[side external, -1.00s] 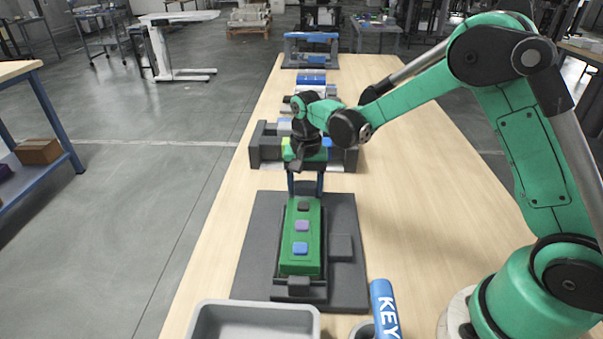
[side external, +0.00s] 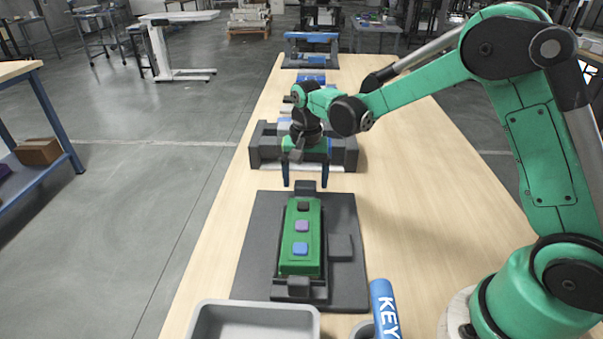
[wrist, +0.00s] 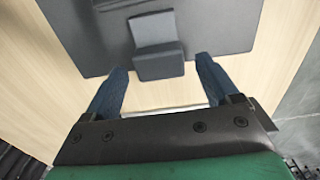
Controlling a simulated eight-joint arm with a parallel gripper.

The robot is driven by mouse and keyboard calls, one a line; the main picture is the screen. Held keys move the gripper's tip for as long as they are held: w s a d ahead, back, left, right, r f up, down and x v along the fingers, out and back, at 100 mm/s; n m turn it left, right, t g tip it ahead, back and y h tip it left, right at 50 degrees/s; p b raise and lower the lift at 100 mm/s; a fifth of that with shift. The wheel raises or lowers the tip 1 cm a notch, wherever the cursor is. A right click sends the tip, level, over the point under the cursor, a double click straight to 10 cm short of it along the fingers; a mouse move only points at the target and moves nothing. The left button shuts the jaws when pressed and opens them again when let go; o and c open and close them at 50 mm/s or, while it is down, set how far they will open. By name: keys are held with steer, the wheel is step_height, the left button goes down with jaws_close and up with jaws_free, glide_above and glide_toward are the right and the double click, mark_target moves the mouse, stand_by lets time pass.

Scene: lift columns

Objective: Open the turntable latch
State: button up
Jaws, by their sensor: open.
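The turntable fixture is a dark grey plate (side external: 258,235) with a long green block (side external: 301,268) on it, topped by dark, purple and blue squares. A dark block (side external: 304,186) sits at the plate's far edge; it also shows in the wrist view (wrist: 158,62). I cannot tell which dark block is the latch. My gripper (side external: 305,183) is open and empty at this far edge. Its blue fingers are spread on either side of the dark block, apart from it in the wrist view (wrist: 161,66).
Another dark block (side external: 341,248) sits on the plate's right and one (side external: 300,288) at its near end. A dark fixture (side external: 265,147) stands behind.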

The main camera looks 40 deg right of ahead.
steer(key=shift+r, duration=2.6)
